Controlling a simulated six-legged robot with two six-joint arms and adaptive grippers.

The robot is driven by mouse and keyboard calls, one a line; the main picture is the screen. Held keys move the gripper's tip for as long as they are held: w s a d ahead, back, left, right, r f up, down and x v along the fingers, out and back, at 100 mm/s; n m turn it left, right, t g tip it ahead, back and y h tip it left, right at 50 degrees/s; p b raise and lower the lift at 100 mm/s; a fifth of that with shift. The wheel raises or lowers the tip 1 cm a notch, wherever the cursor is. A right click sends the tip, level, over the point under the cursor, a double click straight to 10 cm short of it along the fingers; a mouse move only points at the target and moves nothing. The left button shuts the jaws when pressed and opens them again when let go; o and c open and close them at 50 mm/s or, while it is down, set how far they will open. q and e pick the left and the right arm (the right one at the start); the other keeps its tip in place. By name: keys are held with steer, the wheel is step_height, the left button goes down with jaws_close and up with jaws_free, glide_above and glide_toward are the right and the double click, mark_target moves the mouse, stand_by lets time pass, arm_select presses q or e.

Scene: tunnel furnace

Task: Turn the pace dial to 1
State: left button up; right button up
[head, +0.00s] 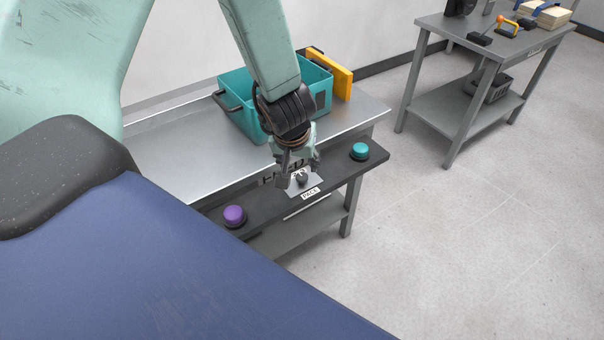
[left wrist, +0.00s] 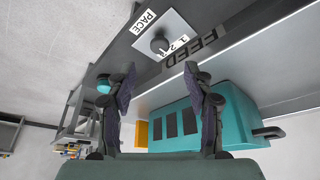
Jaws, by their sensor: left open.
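The pace dial (head: 301,179) is a dark round knob on a light square plate (head: 310,186) with a "PACE" label below it. In the left wrist view the dial (left wrist: 159,44) sits on its plate (left wrist: 176,29), with small numbers along one edge of the plate. My left gripper (head: 299,176) is above and around the dial's place in the head view and partly covers the plate. In the left wrist view its fingers (left wrist: 157,78) are spread wide with nothing between them, and the dial shows beyond the fingertips. Where the dial points is unclear. My right gripper is not in view.
A purple button (head: 235,216) and a teal button (head: 360,151) flank the dial on the dark front ledge (head: 264,202). A teal crate (head: 236,84) and a yellow-orange panel (head: 343,82) stand on the bench behind. Another table (head: 463,38) stands at the back right; open floor lies between.

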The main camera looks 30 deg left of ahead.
mark_target(302, 176)
arm_select(q)
steer(key=b+x, duration=0.3)
steer(key=x, duration=0.4)
steer(key=shift+d, duration=0.1)
steer(key=shift+w+f+b, duration=0.2)
steer(key=shift+f+b, duration=0.15)
steer(key=shift+f, duration=0.1)
steer(key=shift+c, duration=0.2)
jaws_close()
